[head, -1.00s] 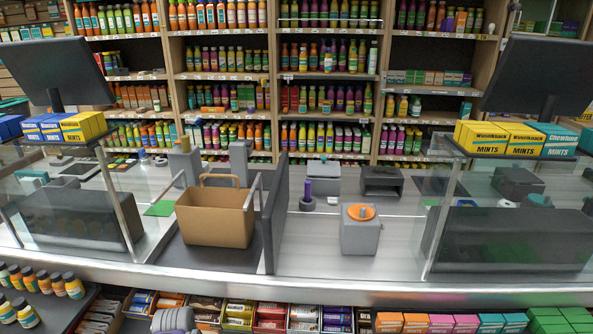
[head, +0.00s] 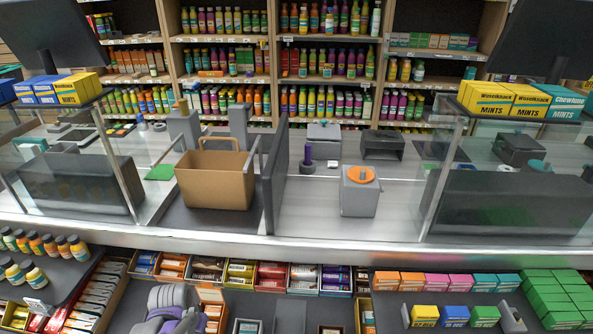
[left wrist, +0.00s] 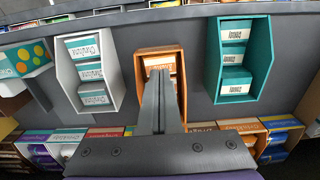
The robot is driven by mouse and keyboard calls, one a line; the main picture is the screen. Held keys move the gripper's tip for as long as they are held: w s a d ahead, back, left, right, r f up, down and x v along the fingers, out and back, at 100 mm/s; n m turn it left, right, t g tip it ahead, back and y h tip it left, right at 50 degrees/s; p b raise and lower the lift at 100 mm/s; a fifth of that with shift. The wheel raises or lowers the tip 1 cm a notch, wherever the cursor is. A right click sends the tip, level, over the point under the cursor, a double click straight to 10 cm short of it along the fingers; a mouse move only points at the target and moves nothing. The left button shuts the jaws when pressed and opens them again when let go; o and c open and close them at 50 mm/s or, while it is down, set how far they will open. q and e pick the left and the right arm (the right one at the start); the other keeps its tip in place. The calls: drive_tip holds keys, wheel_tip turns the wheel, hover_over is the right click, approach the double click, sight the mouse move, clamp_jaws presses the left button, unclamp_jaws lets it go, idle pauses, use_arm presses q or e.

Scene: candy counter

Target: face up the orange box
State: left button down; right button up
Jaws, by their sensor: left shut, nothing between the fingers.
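In the left wrist view an orange open-topped box (left wrist: 139,66) stands at the upper middle, with a small pack (left wrist: 158,61) at its far end. My left gripper (left wrist: 160,74) is shut and empty. Its fingertips overlap the orange box in the picture and hide much of its inside; I cannot tell whether they touch it. In the head view part of my left arm (head: 172,304) shows at the bottom edge, beside what looks like the same orange box (head: 211,297). The fingertips are hidden there. My right gripper is not in view.
A white box of packs (left wrist: 113,90) stands left of the orange box and a teal box (left wrist: 264,66) right of it. Bare grey shelf lies between them. A row of candy boxes (left wrist: 104,132) runs along the near side. The glass-fronted counter (head: 330,247) is above the shelves.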

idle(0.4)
use_arm(q)
wheel_tip(320, 180, up, 7)
drive_tip(key=s+p, duration=0.1)
drive_tip(key=p, duration=0.4)
drive_tip(key=shift+s, duration=0.15)
drive_tip(key=s+d+r+t+p, duration=0.1)
drive_tip(key=s+d+r+p, duration=0.2)
drive_tip(key=s+r, duration=0.3)
drive_tip(key=s+d+r+t+p, duration=0.2)
drive_tip(key=s+d+r+p, duration=0.1)
drive_tip(key=s+r, duration=0.4)
drive_tip(key=shift+s+d+n, duration=0.4)
drive_tip(key=shift+s+d, duration=0.05)
